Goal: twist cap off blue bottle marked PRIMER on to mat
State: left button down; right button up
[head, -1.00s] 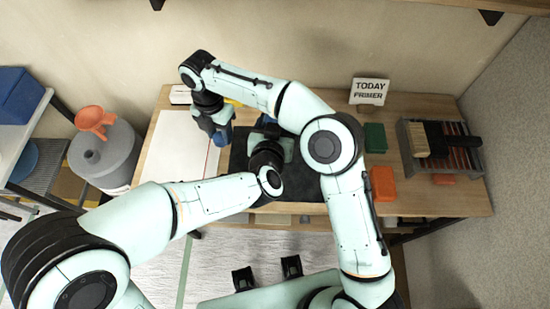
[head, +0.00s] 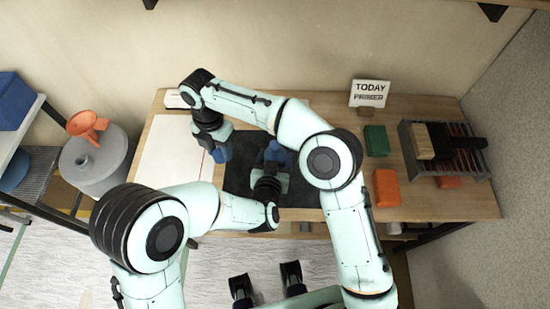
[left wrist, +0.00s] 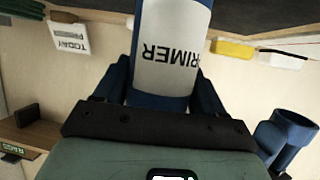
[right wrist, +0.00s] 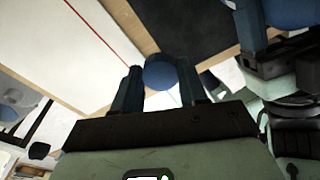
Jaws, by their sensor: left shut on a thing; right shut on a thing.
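The blue bottle (left wrist: 172,45) has a white label reading PRIMER. My left gripper (left wrist: 160,98) is shut around it, and the bottle also shows in the head view (head: 274,151), over the dark mat (head: 237,176). My right gripper (right wrist: 160,88) is shut on a round blue cap (right wrist: 160,72), which is apart from the bottle. In the head view the right gripper (head: 220,153) is left of the bottle, near the mat's left edge. The cap's height above the surface is hard to judge.
A white sheet with a red line (head: 170,148) lies left of the mat. A TODAY PRIMER sign (head: 370,93), a green block (head: 376,140), an orange block (head: 386,188) and a rack holding a brush (head: 455,150) stand to the right. A grey container with an orange funnel (head: 88,125) is at far left.

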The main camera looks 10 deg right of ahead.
pick_arm(q)
jog(key=shift+r, duration=0.15)
pick_arm(e)
jog(key=shift+f, duration=0.15)
pick_arm(q)
jog(key=shift+c, duration=2.3)
grip_release()
jog(key=shift+f, duration=0.25)
pick_arm(e)
jog(key=shift+f, duration=0.1)
pick_arm(q)
jog(key=o, duration=0.4)
jog(key=shift+c, duration=0.2)
